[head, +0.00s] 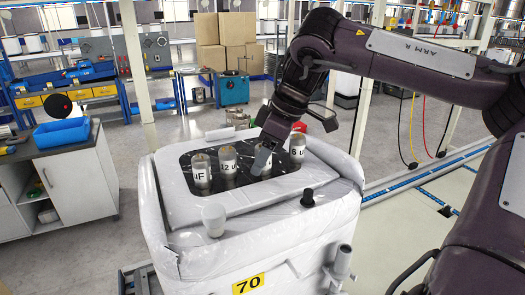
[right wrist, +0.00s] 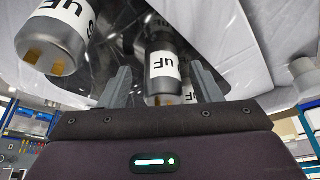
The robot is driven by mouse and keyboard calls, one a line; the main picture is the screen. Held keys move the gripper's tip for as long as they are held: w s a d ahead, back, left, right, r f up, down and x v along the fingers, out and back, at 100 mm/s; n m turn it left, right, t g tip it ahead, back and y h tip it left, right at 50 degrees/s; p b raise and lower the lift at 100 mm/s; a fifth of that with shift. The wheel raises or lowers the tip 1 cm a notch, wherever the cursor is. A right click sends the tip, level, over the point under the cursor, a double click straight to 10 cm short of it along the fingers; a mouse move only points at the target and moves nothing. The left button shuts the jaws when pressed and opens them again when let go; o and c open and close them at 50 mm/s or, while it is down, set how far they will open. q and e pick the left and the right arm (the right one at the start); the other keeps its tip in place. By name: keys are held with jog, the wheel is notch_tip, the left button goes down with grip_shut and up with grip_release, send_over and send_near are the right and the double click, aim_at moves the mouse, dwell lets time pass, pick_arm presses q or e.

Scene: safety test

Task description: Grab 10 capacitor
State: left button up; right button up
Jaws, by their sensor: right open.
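Another capacitor (right wrist: 52,42) is outside the fingers at upper left. My left gripper is not in view.
The panel sits in a white-covered unit (head: 190,255) with a yellow "70" label (head: 248,284). A white cap (head: 214,220) and a black knob (head: 307,198) rise from its near edge. A workbench with a blue bin (head: 62,133) stands at left.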

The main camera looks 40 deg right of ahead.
jog(key=shift+a+f, duration=0.1)
jog(key=shift+f, duration=0.25)
jog(key=shift+s+r, duration=0.1)
jog(key=shift+c, duration=0.6)
jog(key=c, duration=1)
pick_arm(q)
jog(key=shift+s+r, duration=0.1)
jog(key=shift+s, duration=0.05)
pick_arm(e)
jog(key=shift+o, duration=0.2)
